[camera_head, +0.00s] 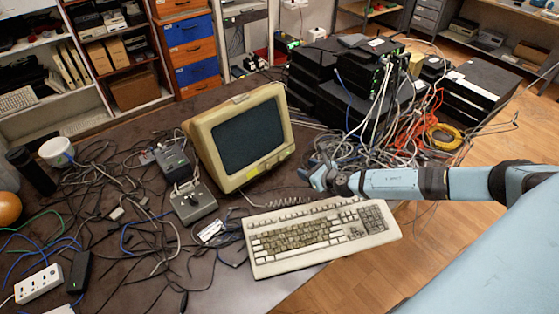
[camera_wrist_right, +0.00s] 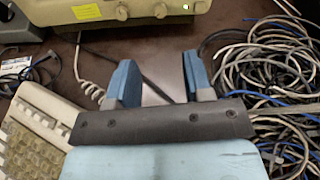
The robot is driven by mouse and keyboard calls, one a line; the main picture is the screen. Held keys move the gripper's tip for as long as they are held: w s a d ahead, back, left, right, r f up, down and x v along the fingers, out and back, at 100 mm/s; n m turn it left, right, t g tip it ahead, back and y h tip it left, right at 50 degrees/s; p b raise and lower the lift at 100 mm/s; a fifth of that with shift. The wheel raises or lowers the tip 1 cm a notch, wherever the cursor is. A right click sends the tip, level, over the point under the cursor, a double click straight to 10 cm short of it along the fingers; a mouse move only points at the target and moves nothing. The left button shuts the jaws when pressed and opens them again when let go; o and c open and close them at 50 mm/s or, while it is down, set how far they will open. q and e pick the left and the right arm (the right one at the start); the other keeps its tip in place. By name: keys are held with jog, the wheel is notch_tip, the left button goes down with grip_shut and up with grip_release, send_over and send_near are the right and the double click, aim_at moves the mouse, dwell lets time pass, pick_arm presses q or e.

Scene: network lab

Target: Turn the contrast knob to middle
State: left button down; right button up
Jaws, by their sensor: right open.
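The beige monitor (camera_head: 195,135) stands on the dark table, its dark screen facing forward and right. In the right wrist view, the monitor's lower front (camera_wrist_right: 40,10) crosses the top, with small round knobs (camera_wrist_right: 122,12) along it and a yellow label (camera_wrist_right: 87,12). I cannot tell which knob is contrast or read its setting. My right gripper (camera_head: 313,176) is in front of the monitor, to the right of its lower corner. In the right wrist view its blue fingers (camera_wrist_right: 159,76) are apart with nothing between them, short of the knobs. My left gripper is not in view.
A beige keyboard (camera_head: 310,237) lies in front of the monitor, below my right gripper. Tangled cables (camera_wrist_right: 265,65) lie to the right, by stacked black network devices (camera_head: 345,100).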

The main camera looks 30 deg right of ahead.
aim_at(282, 159)
pick_arm(q)
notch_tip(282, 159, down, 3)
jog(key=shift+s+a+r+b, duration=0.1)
jog(key=shift+b, duration=1.05)
pick_arm(e)
jog(key=x, duration=1.1)
jog(key=shift+w+f, duration=0.15)
jog(key=shift+w, duration=0.05)
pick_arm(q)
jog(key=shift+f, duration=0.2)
pick_arm(e)
jog(key=shift+w+a+f, duration=0.1)
jog(key=shift+w+f, duration=0.05)
jog(key=shift+w, duration=0.5)
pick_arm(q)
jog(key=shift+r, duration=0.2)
pick_arm(e)
jog(key=shift+c, duration=0.5)
grip_shut()
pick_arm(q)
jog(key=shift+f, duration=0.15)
